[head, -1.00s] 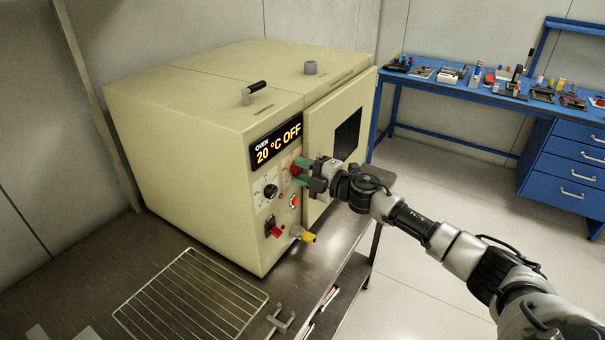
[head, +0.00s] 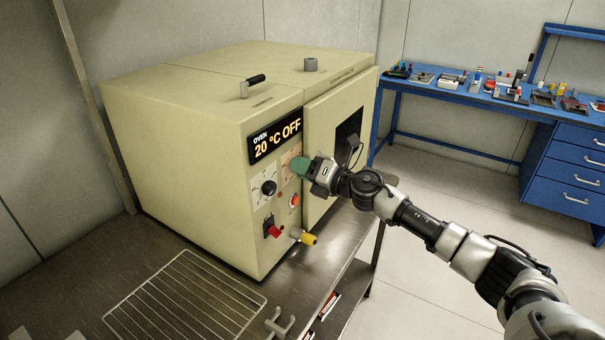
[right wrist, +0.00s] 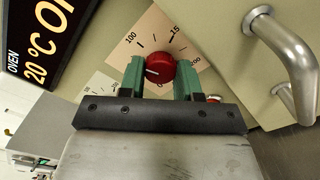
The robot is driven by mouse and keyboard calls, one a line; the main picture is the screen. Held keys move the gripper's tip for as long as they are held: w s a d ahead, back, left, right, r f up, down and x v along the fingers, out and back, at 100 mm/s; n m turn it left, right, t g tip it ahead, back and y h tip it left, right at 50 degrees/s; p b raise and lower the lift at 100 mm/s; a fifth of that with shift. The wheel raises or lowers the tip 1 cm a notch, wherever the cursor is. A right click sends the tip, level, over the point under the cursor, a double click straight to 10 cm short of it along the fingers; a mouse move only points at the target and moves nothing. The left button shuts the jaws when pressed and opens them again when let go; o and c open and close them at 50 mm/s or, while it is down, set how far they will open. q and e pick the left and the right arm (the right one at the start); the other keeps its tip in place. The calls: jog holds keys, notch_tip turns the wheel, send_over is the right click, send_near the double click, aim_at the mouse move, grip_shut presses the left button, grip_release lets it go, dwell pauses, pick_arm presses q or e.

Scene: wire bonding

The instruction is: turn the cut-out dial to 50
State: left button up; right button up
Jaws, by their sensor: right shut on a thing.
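The cut-out dial is a red round knob (right wrist: 160,68) on a pale orange scale plate (right wrist: 178,42) on the oven front. In the right wrist view the scale reads 100, 150 (partly cut off) and 200, with a 0 partly hidden below the knob. The knob's white mark points left, towards the left finger. My right gripper (right wrist: 160,76) has its green fingers on both sides of the knob and is shut on it. In the head view the right gripper (head: 301,168) hides the knob. My left gripper is not in view.
The oven (head: 200,150) display (head: 275,142) reads 20 °C OFF. A black dial (head: 269,188), a red button (head: 294,200), a red switch (head: 273,230) and a yellow-tipped fitting (head: 308,238) sit close by. The door handle (right wrist: 285,50) is near the gripper. A wire rack (head: 185,300) lies in front.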

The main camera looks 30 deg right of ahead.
jog(key=shift+n+b, duration=2.25)
jog(key=shift+n, duration=2.35)
jog(key=o, duration=0.9)
jog(key=shift+w, duration=0.1)
jog(key=shift+o, duration=0.2)
